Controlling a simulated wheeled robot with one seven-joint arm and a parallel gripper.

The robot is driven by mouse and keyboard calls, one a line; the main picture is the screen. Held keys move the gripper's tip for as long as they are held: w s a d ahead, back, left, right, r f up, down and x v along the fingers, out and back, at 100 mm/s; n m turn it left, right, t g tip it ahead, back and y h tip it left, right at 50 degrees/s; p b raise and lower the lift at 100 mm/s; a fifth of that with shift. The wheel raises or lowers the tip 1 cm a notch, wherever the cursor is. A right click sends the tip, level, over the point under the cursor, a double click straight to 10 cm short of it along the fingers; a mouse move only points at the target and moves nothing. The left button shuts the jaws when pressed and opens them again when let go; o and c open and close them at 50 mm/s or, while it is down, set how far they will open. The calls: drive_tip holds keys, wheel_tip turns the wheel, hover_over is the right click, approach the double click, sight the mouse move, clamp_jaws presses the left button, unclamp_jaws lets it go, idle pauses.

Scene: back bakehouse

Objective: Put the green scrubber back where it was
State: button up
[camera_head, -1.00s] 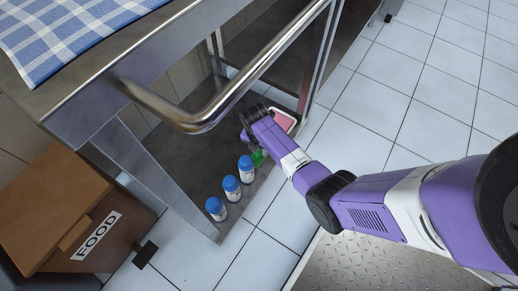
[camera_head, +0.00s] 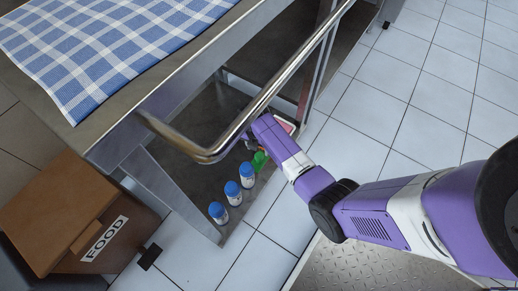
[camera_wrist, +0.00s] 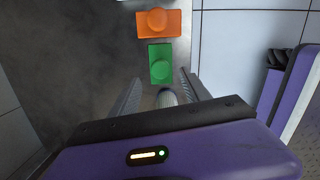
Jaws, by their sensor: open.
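The green scrubber (camera_wrist: 160,62), a rectangular block with a rounded knob, rests on the dark lower shelf in the wrist view, just beyond my fingertips. A green piece, which looks like the same scrubber (camera_head: 259,160), shows in the head view beside the row of blue-capped bottles. My gripper (camera_wrist: 161,77) is open, with one finger on each side below the scrubber's near edge. It does not appear to hold the scrubber. An orange block (camera_wrist: 158,22) of similar shape lies just beyond the green one.
Several blue-capped bottles (camera_head: 232,190) line the lower shelf (camera_head: 190,160). A pale ribbed round thing (camera_wrist: 167,97) sits between my fingers, not clearly identifiable. The metal rail (camera_head: 275,85) passes above my wrist. A FOOD box (camera_head: 75,220) stands left; tiled floor (camera_head: 410,85) is clear at right.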

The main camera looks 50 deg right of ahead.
drive_tip(key=r, duration=0.1)
drive_tip(key=r+p, duration=0.1)
drive_tip(key=r, duration=0.2)
drive_tip(key=shift+s+a+r, duration=0.1)
drive_tip(key=shift+a, duration=0.15)
idle(0.3)
